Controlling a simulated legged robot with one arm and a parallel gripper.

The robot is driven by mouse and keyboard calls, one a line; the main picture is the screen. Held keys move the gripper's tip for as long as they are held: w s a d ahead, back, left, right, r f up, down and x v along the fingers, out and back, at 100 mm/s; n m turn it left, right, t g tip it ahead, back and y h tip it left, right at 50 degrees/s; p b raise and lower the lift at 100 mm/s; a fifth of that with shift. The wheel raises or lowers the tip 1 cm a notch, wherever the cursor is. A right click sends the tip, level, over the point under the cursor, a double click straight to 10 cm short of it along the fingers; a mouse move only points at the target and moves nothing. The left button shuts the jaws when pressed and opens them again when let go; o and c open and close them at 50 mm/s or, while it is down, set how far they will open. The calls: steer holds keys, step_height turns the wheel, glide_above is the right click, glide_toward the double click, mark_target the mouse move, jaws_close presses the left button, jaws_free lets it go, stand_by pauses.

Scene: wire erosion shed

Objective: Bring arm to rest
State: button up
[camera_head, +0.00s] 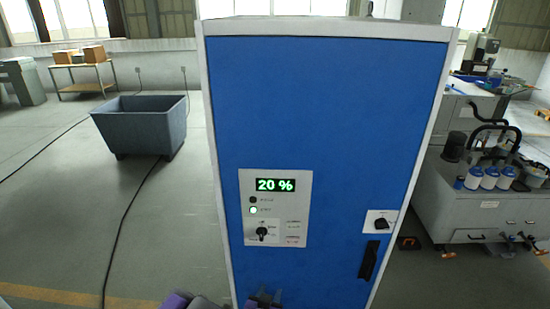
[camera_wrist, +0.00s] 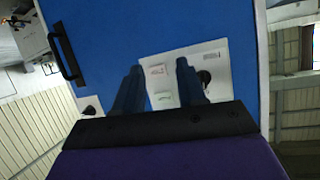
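My gripper (camera_wrist: 158,68) shows in the wrist view with its two dark fingers apart and nothing between them. Its fingers point toward the blue cabinet's control panel (camera_wrist: 187,75). In the head view my gripper (camera_head: 263,298) is at the bottom edge, low in front of the blue cabinet (camera_head: 330,110), mostly cut off by the frame. The panel (camera_head: 275,207) there has a green "20 %" display (camera_head: 276,185), a lit green lamp (camera_head: 253,210) and a black rotary knob (camera_head: 262,233). I cannot tell the exact gap between fingers and panel.
The cabinet has a black handle (camera_head: 369,260) and a small black latch (camera_head: 380,223) at right. A grey bin (camera_head: 140,126) stands at left, near a cable on the floor (camera_head: 122,222). A grey cart with bottles (camera_head: 480,212) is at right. The left floor is mostly clear.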

steer(key=s+d+r+n+g+y+b, duration=0.1)
steer(key=s+d+r+g+b, duration=0.2)
steer(key=s, duration=0.8)
steer(key=s+d+r+n+g+y+b, duration=0.1)
steer(key=s+d+r+g+b, duration=0.2)
steer(key=s+d+g, duration=0.4)
steer(key=s+d+r+n+g+y+b, duration=0.1)
steer(key=s+d+r+g+b, duration=0.2)
steer(key=s, duration=1.2)
steer(key=d+g+b, duration=0.1)
steer(key=d+b, duration=0.1)
steer(key=d, duration=0.1)
steer(key=shift+s+n+g+b, duration=0.15)
steer(key=shift+n+g+b, duration=0.15)
steer(key=shift+g+b, duration=0.1)
